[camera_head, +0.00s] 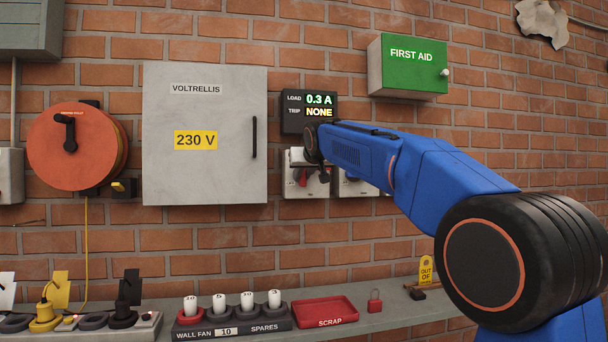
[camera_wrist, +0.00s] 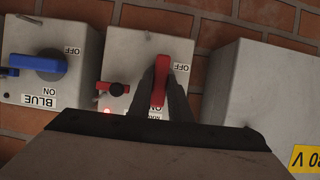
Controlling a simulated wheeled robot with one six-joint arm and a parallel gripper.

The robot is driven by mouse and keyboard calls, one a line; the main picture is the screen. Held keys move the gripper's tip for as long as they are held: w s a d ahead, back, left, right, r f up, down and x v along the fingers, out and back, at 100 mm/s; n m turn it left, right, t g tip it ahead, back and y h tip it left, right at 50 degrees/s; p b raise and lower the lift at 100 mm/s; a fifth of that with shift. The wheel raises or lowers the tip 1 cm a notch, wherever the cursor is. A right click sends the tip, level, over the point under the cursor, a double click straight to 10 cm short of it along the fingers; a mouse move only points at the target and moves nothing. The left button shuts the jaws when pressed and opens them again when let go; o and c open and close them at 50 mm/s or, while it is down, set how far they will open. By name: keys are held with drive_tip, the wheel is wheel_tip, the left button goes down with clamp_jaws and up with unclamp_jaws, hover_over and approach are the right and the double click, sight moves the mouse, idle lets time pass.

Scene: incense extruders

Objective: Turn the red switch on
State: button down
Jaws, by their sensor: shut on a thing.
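The red switch handle (camera_wrist: 160,70) is on a light grey box (camera_head: 291,188) on the brick wall, right of the 230 V cabinet. My gripper (camera_wrist: 164,84) is shut on the red handle, one dark finger on each side. The wrist view is upside down, and the handle stands roughly upright in it. An OFF label lies beside it; the lettering below is mostly hidden by my fingers.
A small red-and-black knob (camera_wrist: 117,88) and a lit red lamp (camera_wrist: 107,110) share the box. A blue switch (camera_wrist: 38,64) is on the neighbouring box. The display (camera_head: 309,110) above reads 0.3 A and NONE. A cabinet (camera_head: 205,175) stands close by.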

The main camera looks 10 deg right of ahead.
drive_tip(key=shift+f, duration=0.2)
drive_tip(key=c, duration=1.6)
unclamp_jaws()
drive_tip(key=shift+c, duration=0.2)
drive_tip(key=shift+r, duration=0.1)
drive_tip(key=v, duration=1.7)
drive_tip(key=shift+s+r, duration=0.15)
drive_tip(key=s+d+f+g, duration=0.2)
drive_tip(key=s+f+g, duration=0.1)
drive_tip(key=s+f, duration=1)
drive_tip(key=s+d+f+g, duration=0.2)
drive_tip(key=s+f, duration=1.2)
drive_tip(key=f, duration=0.8)
drive_tip(key=s+d+f+g, duration=0.2)
drive_tip(key=s+f+g, duration=0.1)
drive_tip(key=s+f, duration=1)
wheel_tip(320, 180, down, 5)
drive_tip(key=shift+s+d+f+g, duration=0.1)
drive_tip(key=shift+s+d+g, duration=0.25)
drive_tip(key=shift+d+g, duration=0.05)
